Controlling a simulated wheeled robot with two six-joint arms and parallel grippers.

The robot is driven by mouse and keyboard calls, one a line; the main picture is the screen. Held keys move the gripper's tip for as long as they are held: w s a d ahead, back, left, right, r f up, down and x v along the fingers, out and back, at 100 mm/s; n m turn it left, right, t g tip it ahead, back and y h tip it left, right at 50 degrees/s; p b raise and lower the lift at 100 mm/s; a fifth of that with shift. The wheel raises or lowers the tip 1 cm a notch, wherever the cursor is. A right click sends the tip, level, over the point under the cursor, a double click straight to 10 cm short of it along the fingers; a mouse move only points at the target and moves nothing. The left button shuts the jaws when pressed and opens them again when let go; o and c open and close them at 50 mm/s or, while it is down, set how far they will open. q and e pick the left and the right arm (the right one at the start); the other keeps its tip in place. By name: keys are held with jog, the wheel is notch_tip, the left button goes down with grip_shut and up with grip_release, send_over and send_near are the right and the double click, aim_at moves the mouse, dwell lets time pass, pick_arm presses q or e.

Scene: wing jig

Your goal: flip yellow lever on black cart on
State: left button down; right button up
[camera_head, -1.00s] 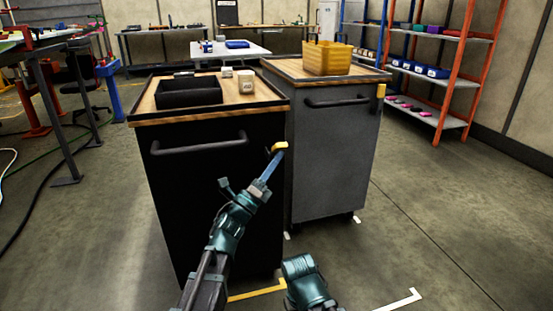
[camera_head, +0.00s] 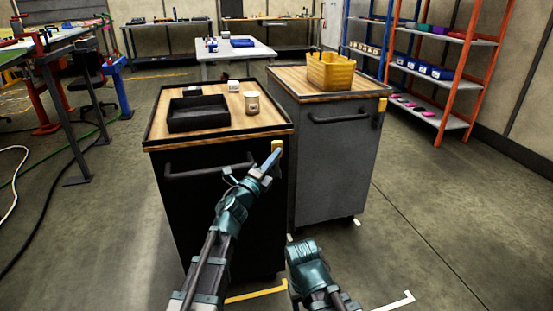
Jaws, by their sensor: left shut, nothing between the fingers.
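The black cart (camera_head: 225,225) stands in the middle with a wood top and a bar handle (camera_head: 208,171) on its front. Its yellow lever (camera_head: 277,147) is at the upper right of the front and looks roughly upright. My left gripper (camera_head: 268,163) is shut and empty, its tips right at the lower side of the lever; I cannot tell whether they touch. The tips partly cover the lever's base. My right arm shows low in the middle, in front of the cart, but its fingers are not seen.
A grey cart (camera_head: 335,165) stands close on the right with a yellow bin (camera_head: 330,72) on top and its own yellow lever (camera_head: 381,105). The black cart carries a black tray (camera_head: 198,113) and a cup (camera_head: 251,102). The floor at right is clear.

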pick_arm(q)
jog(key=shift+w+a+r, duration=0.15)
jog(key=shift+w, duration=0.3)
pick_arm(e)
jog(key=shift+r, duration=0.2)
pick_arm(q)
jog(key=shift+w+a+r, duration=0.1)
jog(key=shift+w, duration=0.1)
jog(key=shift+s, duration=0.1)
